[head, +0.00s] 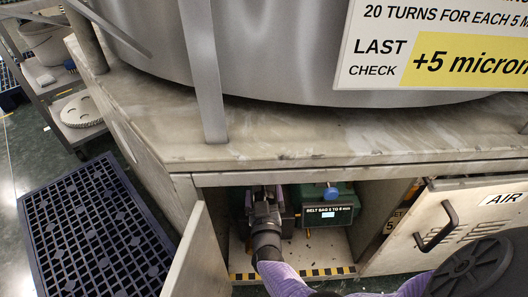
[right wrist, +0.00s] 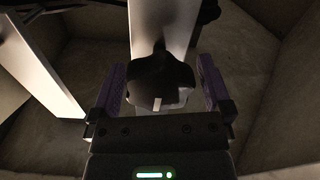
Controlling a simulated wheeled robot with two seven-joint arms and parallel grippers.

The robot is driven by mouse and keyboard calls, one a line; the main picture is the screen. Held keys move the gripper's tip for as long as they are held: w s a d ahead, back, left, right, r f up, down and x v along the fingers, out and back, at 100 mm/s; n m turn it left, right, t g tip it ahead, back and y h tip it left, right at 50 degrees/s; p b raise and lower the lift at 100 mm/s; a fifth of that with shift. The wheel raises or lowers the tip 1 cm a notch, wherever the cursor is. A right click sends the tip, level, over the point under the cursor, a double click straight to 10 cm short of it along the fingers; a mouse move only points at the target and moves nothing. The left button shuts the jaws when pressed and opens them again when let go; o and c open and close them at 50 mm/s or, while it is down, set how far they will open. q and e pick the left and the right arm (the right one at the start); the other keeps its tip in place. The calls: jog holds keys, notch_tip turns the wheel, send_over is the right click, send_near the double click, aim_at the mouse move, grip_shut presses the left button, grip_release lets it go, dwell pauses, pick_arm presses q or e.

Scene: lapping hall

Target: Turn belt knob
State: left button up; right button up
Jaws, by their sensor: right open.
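A dark lobed knob (right wrist: 160,82) with a short white mark on its rim shows in the right wrist view, in front of a pale upright bar (right wrist: 160,25). My right gripper (right wrist: 160,88) is open, with a purple-padded finger on each side of the knob. I see gaps between the pads and the knob. In the head view my right gripper (head: 265,200) reaches into the open low cabinet and hides the knob. My left gripper is not in view.
A green unit (head: 342,196) with a blue knob (head: 331,192) and a small labelled display stands right of my gripper. Open cabinet door (head: 203,255) is at left, "AIR" panel (head: 480,215) at right. A black-yellow strip (head: 318,272) edges the cabinet floor.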

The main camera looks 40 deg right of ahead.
jog(key=p+v, duration=0.2)
jog(key=v, duration=0.7)
jog(key=shift+p, duration=0.35)
